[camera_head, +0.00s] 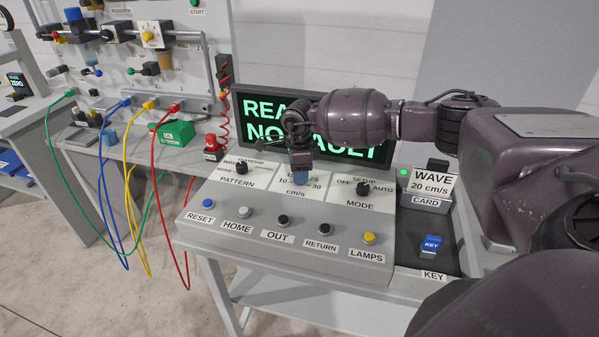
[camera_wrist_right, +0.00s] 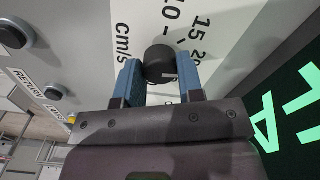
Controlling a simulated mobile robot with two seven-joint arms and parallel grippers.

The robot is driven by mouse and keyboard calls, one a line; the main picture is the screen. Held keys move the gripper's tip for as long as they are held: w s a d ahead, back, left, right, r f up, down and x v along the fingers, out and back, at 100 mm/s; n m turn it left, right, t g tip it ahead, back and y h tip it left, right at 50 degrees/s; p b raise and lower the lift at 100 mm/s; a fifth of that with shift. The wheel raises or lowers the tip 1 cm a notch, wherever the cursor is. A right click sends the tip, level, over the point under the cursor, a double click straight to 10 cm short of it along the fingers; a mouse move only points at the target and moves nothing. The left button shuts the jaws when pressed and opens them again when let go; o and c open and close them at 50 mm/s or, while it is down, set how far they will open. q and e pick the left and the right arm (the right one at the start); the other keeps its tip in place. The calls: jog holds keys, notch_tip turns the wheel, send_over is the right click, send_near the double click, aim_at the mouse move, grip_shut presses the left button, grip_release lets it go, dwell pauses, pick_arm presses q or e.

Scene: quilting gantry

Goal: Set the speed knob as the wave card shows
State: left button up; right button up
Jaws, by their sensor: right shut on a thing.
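The speed knob (camera_wrist_right: 160,60) is black and round, and sits on the white panel marked 10 to 30 cm/s. My right gripper (camera_wrist_right: 164,80) is shut on it, with a blue fingertip on each side. A short white mark shows on the knob, but I cannot tell which number it points to. In the head view my right gripper (camera_head: 300,176) comes down over the dial and hides the knob. The wave card (camera_head: 432,183) stands at the console's right and reads "WAVE 20 cm/s". My left gripper is out of view.
Beside the dial are the pattern knob (camera_head: 241,167) and mode knob (camera_head: 363,188). A row of buttons, including blue reset (camera_head: 208,203) and yellow lamps (camera_head: 369,238), runs along the front. The screen (camera_head: 262,118) stands behind. A blue key (camera_head: 431,243) is at right.

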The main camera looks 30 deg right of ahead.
jog(key=shift+m, duration=0.6)
jog(key=o, duration=0.9)
jog(key=shift+r, duration=0.1)
jog(key=shift+r, duration=0.3)
jog(key=shift+r+b, duration=0.3)
jog(key=shift+r, duration=4.7)
